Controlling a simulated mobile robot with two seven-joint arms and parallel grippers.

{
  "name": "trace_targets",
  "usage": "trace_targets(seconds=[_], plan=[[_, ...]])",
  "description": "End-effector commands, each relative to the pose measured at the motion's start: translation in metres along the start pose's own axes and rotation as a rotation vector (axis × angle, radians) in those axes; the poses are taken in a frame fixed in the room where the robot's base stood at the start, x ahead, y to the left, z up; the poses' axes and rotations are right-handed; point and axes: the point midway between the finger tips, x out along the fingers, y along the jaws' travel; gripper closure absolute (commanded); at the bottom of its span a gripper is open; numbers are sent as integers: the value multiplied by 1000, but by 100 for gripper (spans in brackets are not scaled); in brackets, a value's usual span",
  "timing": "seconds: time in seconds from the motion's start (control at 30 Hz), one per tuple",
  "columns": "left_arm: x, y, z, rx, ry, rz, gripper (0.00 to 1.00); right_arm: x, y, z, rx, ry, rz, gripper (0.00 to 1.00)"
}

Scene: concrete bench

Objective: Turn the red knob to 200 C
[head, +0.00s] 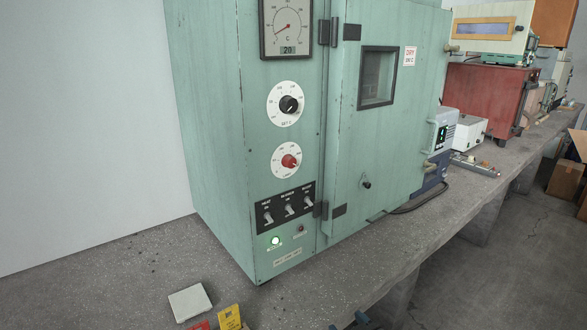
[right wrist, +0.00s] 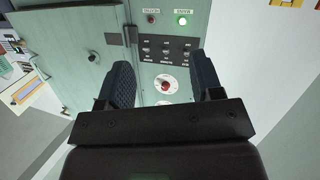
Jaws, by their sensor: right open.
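The red knob (head: 290,161) sits on a white round dial (head: 280,170) on the green oven's front panel, below a black knob (head: 289,104) on a similar dial. The red knob's pointer setting is too small to read. In the right wrist view, which is turned over, the red knob (right wrist: 166,87) shows between the fingers of my right gripper (right wrist: 160,63), with its dial around it. The right gripper is open and empty. In the head view only its bluish fingertips (head: 348,322) show at the bottom edge, well apart from the knob. My left gripper is not in view.
Above the knobs is a round gauge (head: 287,27) with a display reading 20. Below are three switches (head: 289,206) and a lit green lamp (head: 276,240). The oven door (head: 385,130) is shut. A white block (head: 190,303) and a yellow card (head: 230,318) lie on the bench front.

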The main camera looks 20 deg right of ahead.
Motion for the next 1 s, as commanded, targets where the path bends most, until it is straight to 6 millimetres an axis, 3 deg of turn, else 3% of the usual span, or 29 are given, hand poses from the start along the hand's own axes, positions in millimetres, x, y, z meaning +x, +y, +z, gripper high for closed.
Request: trace_targets(seconds=[0.1, 0.3, 0.63, 0.77, 1.0], plan=[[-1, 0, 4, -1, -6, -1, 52, 36, 7, -46, -21, 98, 1, 40], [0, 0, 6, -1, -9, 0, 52, 85, 19, -124, -20, 258, 5, 40], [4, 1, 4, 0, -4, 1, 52, 138, 39, -243, 91, 511, -26, 40], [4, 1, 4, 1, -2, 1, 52, 150, 46, -262, 186, 575, -66, 40], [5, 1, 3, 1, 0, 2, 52, 154, 48, -261, 355, 619, -150, 40]])
